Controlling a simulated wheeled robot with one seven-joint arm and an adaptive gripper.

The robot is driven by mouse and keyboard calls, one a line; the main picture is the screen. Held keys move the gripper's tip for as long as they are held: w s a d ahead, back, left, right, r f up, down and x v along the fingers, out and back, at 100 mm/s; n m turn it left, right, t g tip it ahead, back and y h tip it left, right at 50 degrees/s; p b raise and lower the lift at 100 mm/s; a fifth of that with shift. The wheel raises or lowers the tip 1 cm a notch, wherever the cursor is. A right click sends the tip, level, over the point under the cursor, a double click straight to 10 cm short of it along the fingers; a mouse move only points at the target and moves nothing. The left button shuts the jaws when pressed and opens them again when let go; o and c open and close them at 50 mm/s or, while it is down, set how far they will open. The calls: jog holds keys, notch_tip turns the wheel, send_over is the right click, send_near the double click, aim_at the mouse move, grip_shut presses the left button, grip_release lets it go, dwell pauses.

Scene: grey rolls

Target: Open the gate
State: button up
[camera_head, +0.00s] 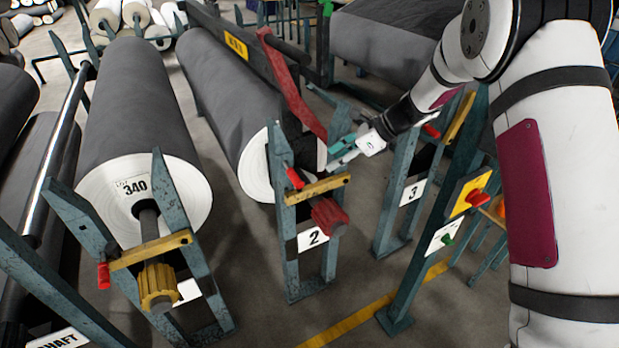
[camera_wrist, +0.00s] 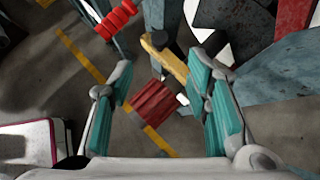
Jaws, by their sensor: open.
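A yellow gate bar (camera_head: 318,189) lies across the two uprights of the blue stand marked 2, closed over the shaft end. A red grip (camera_head: 294,178) sits at its left end. A ribbed red knob (camera_head: 329,215) is just below the bar. My gripper (camera_head: 338,154) is above and right of the bar, apart from it. In the wrist view my gripper (camera_wrist: 162,80) is open with teal pads and nothing held. The yellow bar (camera_wrist: 165,58) and red knob (camera_wrist: 155,102) show between and beyond the fingers; the red grip (camera_wrist: 116,20) is at upper left.
A grey roll (camera_head: 225,85) lies behind stand 2, with a red slanted arm (camera_head: 290,80) over it. Left is roll 340 (camera_head: 130,110) with its own yellow bar (camera_head: 150,250). Right are stand 3 (camera_head: 400,190) and a button post (camera_head: 440,220). Floor in front is clear.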

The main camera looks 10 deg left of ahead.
aim_at(302, 179)
jog(key=b+x, duration=0.1)
jog(key=x, duration=1.2)
jog(key=shift+a+f+b, duration=0.2)
jog(key=shift+a+b, duration=0.05)
jog(key=shift+b, duration=0.1)
jog(key=shift+c, duration=0.3)
grip_shut()
